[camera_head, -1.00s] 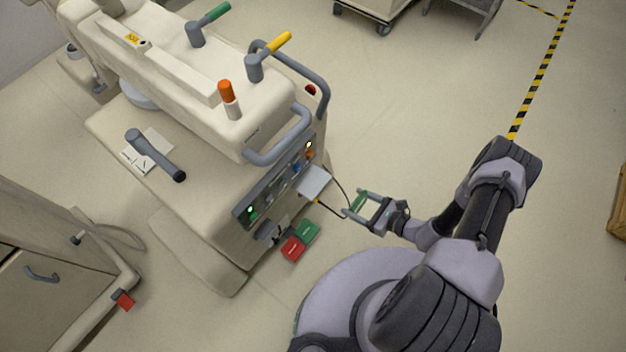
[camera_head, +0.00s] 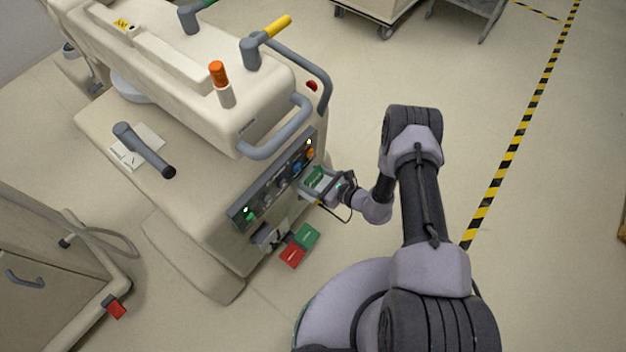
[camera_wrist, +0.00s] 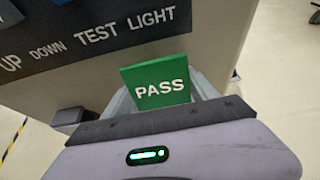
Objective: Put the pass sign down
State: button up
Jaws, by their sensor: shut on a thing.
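The pass sign (camera_wrist: 157,82) is a green plate with white letters reading PASS. In the wrist view it stands up between the fingers of my gripper (camera_wrist: 160,102), which is shut on it. In the head view the green sign (camera_head: 314,178) shows small at my gripper (camera_head: 318,185), beside the right end of the cart's control panel (camera_head: 275,187). The sign and gripper are over a small pale shelf at the panel, which they mostly cover. I cannot tell whether the sign touches the shelf.
A green pedal (camera_head: 307,236) and a red pedal (camera_head: 292,255) lie low in front of the cart. A grey handle (camera_head: 275,147) juts out above the panel. A second cart (camera_head: 50,275) stands at the lower left. The floor to the right is clear up to the striped tape (camera_head: 515,150).

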jog(key=o, duration=1.4)
jog(key=shift+o, duration=0.2)
jog(key=shift+r, duration=0.1)
jog(key=p+v, duration=0.4)
jog(key=v, duration=0.8)
jog(key=shift+r, duration=0.1)
